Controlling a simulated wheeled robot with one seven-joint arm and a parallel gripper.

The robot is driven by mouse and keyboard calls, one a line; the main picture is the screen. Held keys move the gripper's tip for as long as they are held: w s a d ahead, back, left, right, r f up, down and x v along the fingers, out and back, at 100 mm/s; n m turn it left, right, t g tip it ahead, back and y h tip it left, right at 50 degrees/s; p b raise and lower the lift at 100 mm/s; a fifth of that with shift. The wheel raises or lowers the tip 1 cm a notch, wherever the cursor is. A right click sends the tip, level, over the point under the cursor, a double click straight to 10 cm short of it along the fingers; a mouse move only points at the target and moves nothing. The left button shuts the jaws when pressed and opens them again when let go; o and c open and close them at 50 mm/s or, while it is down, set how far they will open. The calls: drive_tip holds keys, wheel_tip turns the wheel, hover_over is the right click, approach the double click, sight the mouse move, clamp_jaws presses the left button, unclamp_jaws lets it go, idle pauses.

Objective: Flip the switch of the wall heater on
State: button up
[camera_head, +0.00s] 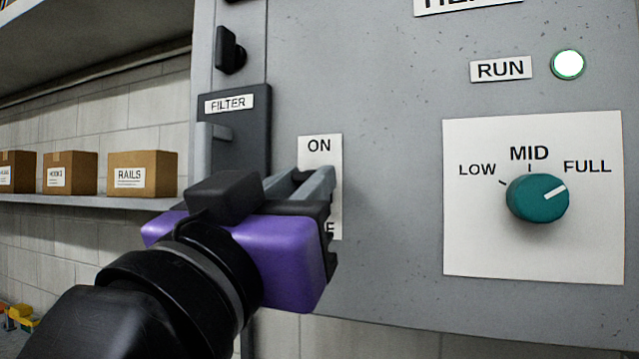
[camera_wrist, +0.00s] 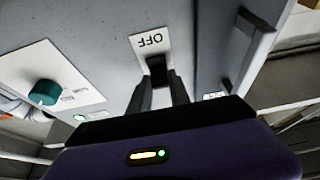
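The wall heater (camera_head: 390,90) is a large grey cabinet. Its switch plate (camera_head: 320,147) is white, with ON at the top; my gripper covers most of its lower part. In the wrist view the plate (camera_wrist: 150,41) shows OFF upside down, beside the dark switch (camera_wrist: 157,70). My gripper (camera_head: 312,180) is at the plate, its two grey fingers apart. In the wrist view its fingertips (camera_wrist: 158,82) are on either side of the switch; I cannot tell whether they touch it. The lever is hidden in the head view. The RUN lamp (camera_head: 568,64) is lit.
A teal knob (camera_head: 537,198) points between MID and FULL, right of the switch. A dark FILTER panel (camera_head: 235,140) with a handle projects just left of the plate. Shelves with cardboard boxes (camera_head: 142,174) stand at the left. The cabinet face between plate and knob is clear.

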clamp_jaws()
drive_tip(key=shift+r+g+p, duration=0.4)
drive_tip(key=shift+r+p, duration=0.05)
drive_tip(key=shift+p, duration=0.25)
drive_tip(key=shift+f, duration=0.1)
drive_tip(key=o, duration=0.6)
unclamp_jaws()
drive_tip(key=shift+o, duration=0.2)
